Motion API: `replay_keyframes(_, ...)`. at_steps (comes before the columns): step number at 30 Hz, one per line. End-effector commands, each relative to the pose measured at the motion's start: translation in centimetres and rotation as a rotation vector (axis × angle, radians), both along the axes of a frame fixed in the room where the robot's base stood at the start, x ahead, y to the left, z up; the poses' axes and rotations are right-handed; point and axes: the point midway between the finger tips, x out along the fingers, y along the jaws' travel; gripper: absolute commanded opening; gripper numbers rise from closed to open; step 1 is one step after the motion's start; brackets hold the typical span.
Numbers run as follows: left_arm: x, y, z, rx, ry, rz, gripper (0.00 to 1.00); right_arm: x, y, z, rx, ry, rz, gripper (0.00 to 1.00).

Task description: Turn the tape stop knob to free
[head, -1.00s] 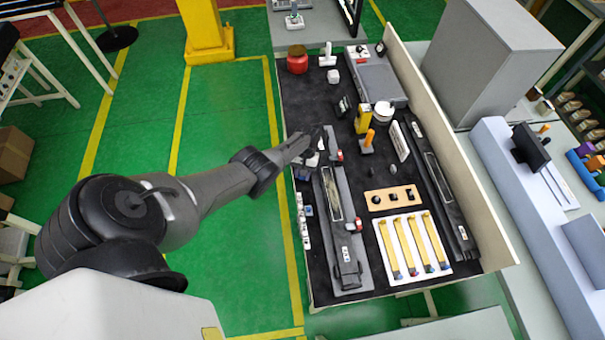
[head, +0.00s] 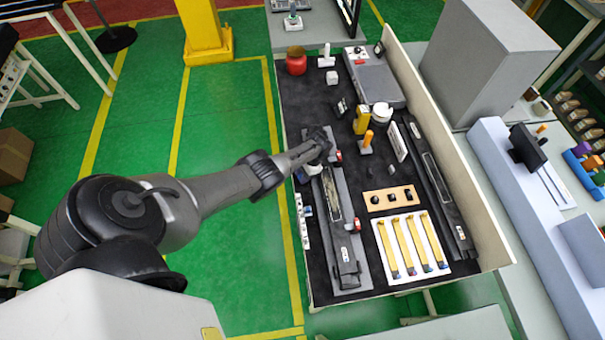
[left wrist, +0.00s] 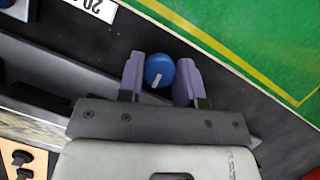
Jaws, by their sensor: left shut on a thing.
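The tape stop knob is a round blue knob with a short white mark (left wrist: 159,70), in the left wrist view. It sits between the two purple-grey fingers of my left gripper (left wrist: 160,78), which is shut on it. The white mark slants toward the lower left of that view. In the head view my left gripper (head: 304,174) is down at the left edge of the bench, by the upper end of the long grey fixture (head: 345,262). The knob is mostly hidden there. My right gripper is not in view.
White labels (head: 302,220) run along the bench's left edge. A wooden block with black knobs (head: 390,198) and a white sheet with several yellow strips (head: 387,237) lie right of the fixture. A red jar (head: 296,62) stands at the far left corner.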

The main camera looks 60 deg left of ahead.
Motion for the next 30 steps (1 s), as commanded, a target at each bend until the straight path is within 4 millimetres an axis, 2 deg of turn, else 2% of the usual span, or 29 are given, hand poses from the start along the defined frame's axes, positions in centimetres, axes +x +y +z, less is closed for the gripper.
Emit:
replay_keyframes(9,-0.05,-0.02,0.0,0.0,0.002,-0.08,0.09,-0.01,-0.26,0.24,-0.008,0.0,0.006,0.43)
replay_keyframes(23,-0.04,-0.02,-0.03,0.0,0.001,-0.091,0.09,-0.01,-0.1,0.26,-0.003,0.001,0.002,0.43)
replay_keyframes(24,-0.04,-0.02,-0.03,0.0,0.001,-0.091,0.35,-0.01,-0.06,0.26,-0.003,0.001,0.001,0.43)
replay_keyframes(30,-0.03,-0.03,-0.02,0.001,0.001,-0.09,0.54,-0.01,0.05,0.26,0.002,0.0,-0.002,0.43)
